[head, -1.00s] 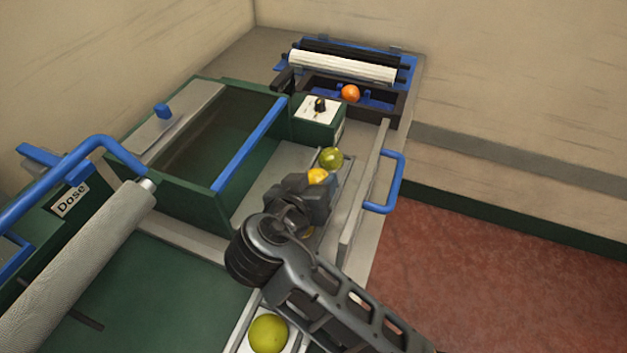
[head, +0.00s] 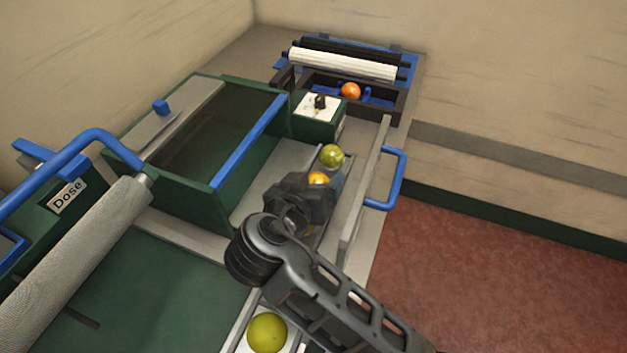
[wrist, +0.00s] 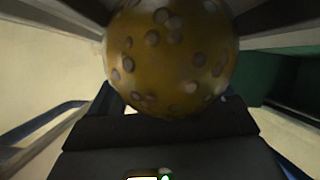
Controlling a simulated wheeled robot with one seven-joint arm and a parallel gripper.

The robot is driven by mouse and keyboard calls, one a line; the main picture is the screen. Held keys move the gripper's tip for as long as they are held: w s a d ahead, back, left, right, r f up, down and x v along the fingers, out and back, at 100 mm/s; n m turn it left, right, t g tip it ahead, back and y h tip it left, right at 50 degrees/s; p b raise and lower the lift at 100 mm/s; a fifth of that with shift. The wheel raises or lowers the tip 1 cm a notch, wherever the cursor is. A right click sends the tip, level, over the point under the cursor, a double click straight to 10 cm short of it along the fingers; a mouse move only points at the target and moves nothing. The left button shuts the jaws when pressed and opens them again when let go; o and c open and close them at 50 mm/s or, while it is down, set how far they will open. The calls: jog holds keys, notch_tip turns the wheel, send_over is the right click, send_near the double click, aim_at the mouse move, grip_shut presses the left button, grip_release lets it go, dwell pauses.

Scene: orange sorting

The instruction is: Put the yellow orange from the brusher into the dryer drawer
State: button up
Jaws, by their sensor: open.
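My gripper (head: 315,190) is open and low over the pulled-out drawer (head: 345,228) with a blue handle. The yellow orange (head: 318,178) shows just past its fingers in the head view, partly hidden by them. In the wrist view a large brownish-yellow spotted orange (wrist: 172,60) fills the upper middle, close between the jaws; it looks like the same fruit in shade. Whether the fingers touch it cannot be told. A greenish orange (head: 332,156) lies in the drawer just behind it. The brusher with a white roller (head: 342,65) stands at the back.
An orange fruit (head: 350,91) sits in the blue-and-dark tray before the rollers. A green fruit (head: 267,333) lies on a white pad in front. A green box with a dark window (head: 215,130) stands left of the drawer. The red floor (head: 480,270) is clear.

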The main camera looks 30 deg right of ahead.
jog(key=shift+s+f, duration=0.2)
jog(key=shift+f, duration=0.3)
jog(key=shift+a+r+p, duration=0.15)
jog(key=shift+r+p, duration=0.45)
jog(key=shift+r, duration=0.15)
jog(key=b+v, duration=0.1)
jog(key=v, duration=0.6)
jog(key=shift+r, duration=0.3)
jog(key=shift+w, duration=0.1)
